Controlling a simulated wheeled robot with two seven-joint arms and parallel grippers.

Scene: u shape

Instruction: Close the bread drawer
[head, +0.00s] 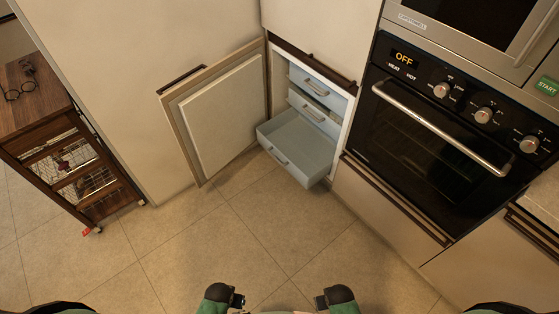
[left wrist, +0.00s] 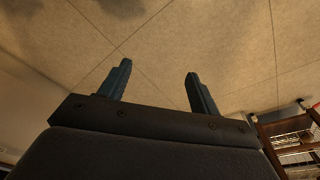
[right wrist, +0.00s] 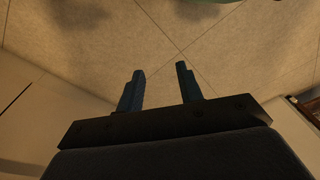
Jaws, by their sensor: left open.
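In the head view, the pulled-out drawer (head: 300,144) is a pale grey-blue box, empty as far as I can see, at the bottom of an open cabinet. Two more drawers (head: 316,88) above it sit further in. The open cabinet door (head: 222,115) stands to the left of it. My left gripper (head: 238,300) and right gripper (head: 320,301) are at the bottom edge of the head view, well short of the drawer. In the left wrist view, the left gripper (left wrist: 158,85) has its fingers apart and empty. In the right wrist view, the right gripper (right wrist: 160,80) also has its fingers apart and empty.
An oven (head: 440,130) with a long handle stands to the right of the cabinet, below a microwave (head: 480,20). A wooden cart (head: 40,110) with wire baskets and glasses on top stands at the left. The tiled floor (head: 230,240) before the drawer is clear.

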